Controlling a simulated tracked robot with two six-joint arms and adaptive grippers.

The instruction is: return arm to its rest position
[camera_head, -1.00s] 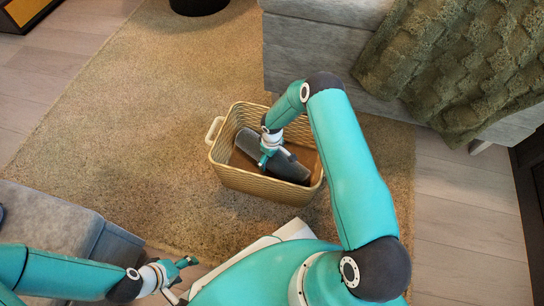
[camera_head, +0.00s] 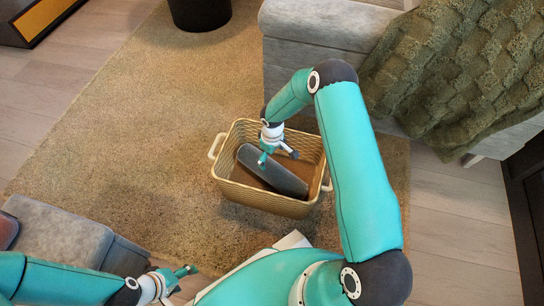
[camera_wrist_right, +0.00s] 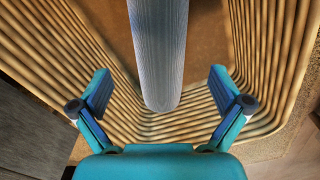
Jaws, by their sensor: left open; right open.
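My right gripper (camera_head: 277,156) is open and empty, above the wicker basket (camera_head: 262,199). A dark grey, rounded, elongated thing (camera_head: 280,178) lies tilted inside the basket. In the right wrist view, the basket (camera_wrist_right: 265,60) fills the background and the grey thing (camera_wrist_right: 160,60) shows a ribbed face. The open fingers of my right gripper (camera_wrist_right: 162,95) stand apart on either side of its near end, with gaps between. My left gripper (camera_head: 184,281) is open and empty at the lower left, close to my body and away from the basket.
A grey sofa with a green knitted throw (camera_head: 455,70) stands at the upper right. A grey upholstered seat (camera_head: 60,235) is at the lower left. A dark round pot (camera_head: 200,12) stands at the top. The tan rug (camera_head: 130,130) left of the basket is clear.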

